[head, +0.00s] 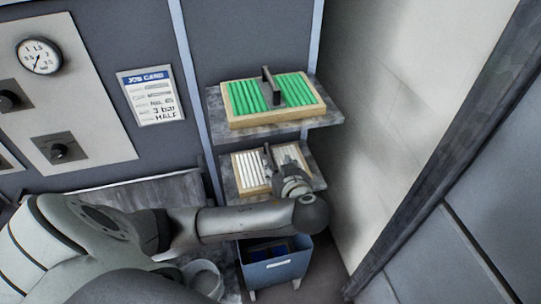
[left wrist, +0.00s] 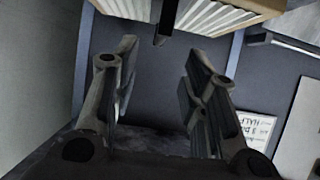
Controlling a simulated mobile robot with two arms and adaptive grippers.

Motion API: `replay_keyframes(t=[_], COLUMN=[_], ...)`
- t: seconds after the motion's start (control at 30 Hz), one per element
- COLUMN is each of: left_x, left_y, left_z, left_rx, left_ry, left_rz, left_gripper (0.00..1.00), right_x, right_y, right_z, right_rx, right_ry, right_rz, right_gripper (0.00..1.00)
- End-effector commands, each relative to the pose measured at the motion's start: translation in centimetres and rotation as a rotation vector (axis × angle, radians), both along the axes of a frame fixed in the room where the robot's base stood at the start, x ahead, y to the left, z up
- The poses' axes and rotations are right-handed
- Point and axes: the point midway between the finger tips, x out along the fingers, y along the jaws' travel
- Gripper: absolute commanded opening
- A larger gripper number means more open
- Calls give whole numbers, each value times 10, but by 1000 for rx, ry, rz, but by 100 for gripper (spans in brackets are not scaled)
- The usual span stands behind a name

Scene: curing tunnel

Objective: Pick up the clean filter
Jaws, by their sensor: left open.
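A filter with white pleats in a light wooden frame (head: 247,172) lies on the lower shelf, with a dark upright handle across its middle (head: 267,156). My left gripper (head: 280,170) is over the right part of this filter, near the handle, and hides some of the pleats. In the left wrist view the open, empty fingers (left wrist: 158,82) point toward the filter (left wrist: 225,14) at the top edge, with its dark handle (left wrist: 167,22) beyond the fingertips. A second filter with green pleats (head: 243,98) lies on the upper shelf. My right gripper is not in view.
The upper shelf (head: 328,117) overhangs close above the lower shelf (head: 226,187). A blue-grey bin (head: 277,269) stands beneath. A job card (head: 150,95) and a gauge panel (head: 65,95) are on the left wall. A pale wall rises at the right.

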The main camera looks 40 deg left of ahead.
Motion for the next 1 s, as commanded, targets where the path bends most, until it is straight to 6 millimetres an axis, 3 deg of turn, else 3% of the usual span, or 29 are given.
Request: replay_keyframes(t=[0.4,0.7,1.0], left_x=[35,49,51], left_y=[42,57,59], left_z=[-31,-40,-40], left_rx=[3,-1,-1], left_ry=[0,2,2], left_rz=[2,0,0], left_gripper=[40,40,40], right_x=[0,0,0], right_y=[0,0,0], right_z=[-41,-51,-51], right_rx=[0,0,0], right_ry=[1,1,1], right_rz=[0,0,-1], right_gripper=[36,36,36])
